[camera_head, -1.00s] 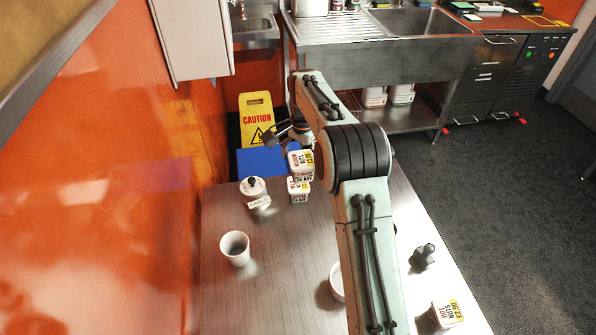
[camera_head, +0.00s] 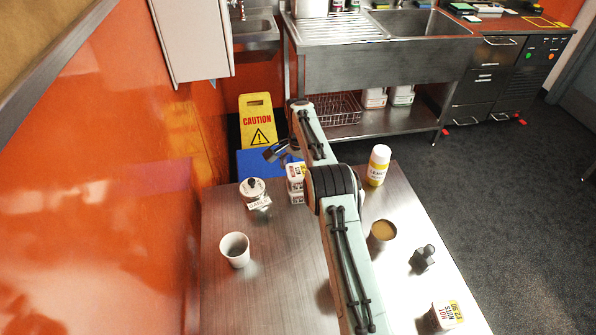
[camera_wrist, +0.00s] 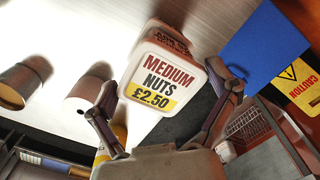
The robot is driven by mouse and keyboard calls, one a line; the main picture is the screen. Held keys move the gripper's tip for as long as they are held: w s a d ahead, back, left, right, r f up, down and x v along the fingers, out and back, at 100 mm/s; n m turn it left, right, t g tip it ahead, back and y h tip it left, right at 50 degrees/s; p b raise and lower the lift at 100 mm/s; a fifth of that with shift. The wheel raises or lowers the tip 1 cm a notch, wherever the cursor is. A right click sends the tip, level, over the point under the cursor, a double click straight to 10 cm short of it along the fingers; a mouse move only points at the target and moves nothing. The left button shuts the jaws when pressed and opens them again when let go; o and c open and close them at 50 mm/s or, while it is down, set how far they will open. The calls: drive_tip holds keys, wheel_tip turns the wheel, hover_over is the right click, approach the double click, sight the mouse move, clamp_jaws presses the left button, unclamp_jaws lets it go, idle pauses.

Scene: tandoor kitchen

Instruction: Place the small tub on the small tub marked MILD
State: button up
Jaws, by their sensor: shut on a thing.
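A small white tub (camera_wrist: 168,75) labelled MEDIUM NUTS £2.50 sits between the two fingers of my gripper (camera_wrist: 165,105) in the wrist view; the gripper is shut on it. In the head view this tub (camera_head: 295,170) is partly hidden by my arm. Directly below it is another small white tub (camera_head: 297,195), mostly covered, its wording too small to read. The two appear lined up one above the other; I cannot tell whether they touch.
A lidded white pot (camera_head: 252,190) stands just left of the tubs. A white cup (camera_head: 235,249) is nearer. A yellow-white bottle (camera_head: 379,165), a brown-topped cup (camera_head: 382,231), a dark stamp-like object (camera_head: 423,257) and a HOT NUTS tub (camera_head: 447,314) stand on the right.

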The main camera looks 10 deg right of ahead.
drive_tip(key=o, duration=1)
drive_tip(key=shift+f, duration=0.15)
